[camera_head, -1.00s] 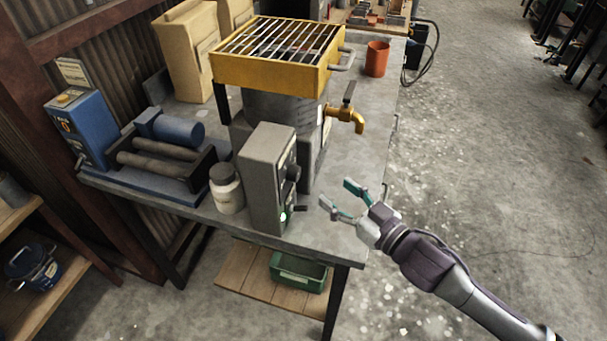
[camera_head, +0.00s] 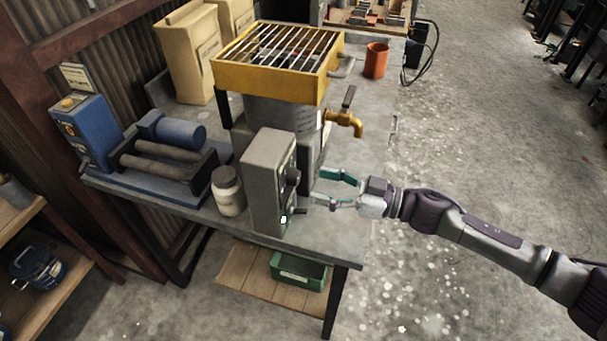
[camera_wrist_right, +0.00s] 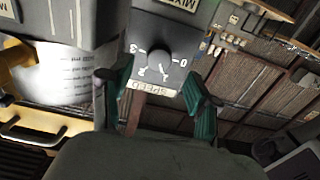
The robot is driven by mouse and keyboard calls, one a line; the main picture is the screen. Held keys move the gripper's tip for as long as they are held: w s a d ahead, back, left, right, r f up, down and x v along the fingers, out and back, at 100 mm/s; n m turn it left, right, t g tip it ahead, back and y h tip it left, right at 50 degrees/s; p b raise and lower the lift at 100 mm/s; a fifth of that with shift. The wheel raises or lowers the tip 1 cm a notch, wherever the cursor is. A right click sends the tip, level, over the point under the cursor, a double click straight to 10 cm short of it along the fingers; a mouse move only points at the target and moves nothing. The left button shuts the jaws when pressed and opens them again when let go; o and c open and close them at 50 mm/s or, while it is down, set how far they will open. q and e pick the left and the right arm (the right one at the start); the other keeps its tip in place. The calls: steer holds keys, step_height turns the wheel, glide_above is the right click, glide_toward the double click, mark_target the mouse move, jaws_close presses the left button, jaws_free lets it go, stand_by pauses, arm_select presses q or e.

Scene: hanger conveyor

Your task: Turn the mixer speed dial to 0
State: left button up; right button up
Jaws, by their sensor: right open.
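The mixer's grey control box (camera_head: 262,184) stands at the near edge of the workbench. Its black speed dial (camera_head: 293,177) sticks out from the right-hand face. In the right wrist view the dial (camera_wrist_right: 159,59) sits on a grey plate with numbers, 0 at the right and 3 at the left, above a SPEED label (camera_wrist_right: 152,88). I cannot tell its exact setting. My right gripper (camera_head: 318,187) is open and empty, just right of the box and pointing at that face. Its green fingers (camera_wrist_right: 160,92) lie either side of the plate's lower part, apart from the dial. My left gripper is out of view.
The mixer's yellow grated hopper (camera_head: 272,75) and brass tap (camera_head: 345,122) are behind the box. A white jar (camera_head: 228,192) stands left of it, near a blue roller machine (camera_head: 165,155). A dark lever (camera_head: 299,211) sits low on the box. An orange cup (camera_head: 376,61) is farther back.

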mark_target(299, 180)
steer(key=x, duration=0.4)
steer(key=shift+w+a+p, duration=0.15)
steer(key=shift+a+p, duration=0.2)
steer(key=shift+a, duration=0.05)
steer(key=c, duration=1.2)
steer(key=shift+o, duration=0.2)
steer(key=shift+n, duration=0.4)
steer(key=n, duration=0.4)
steer(key=shift+n+b, duration=0.3)
steer(key=shift+n, duration=0.1)
steer(key=n+b, duration=0.1)
steer(key=n, duration=0.5)
steer(key=shift+b, duration=0.3)
steer(key=shift+n, duration=0.3)
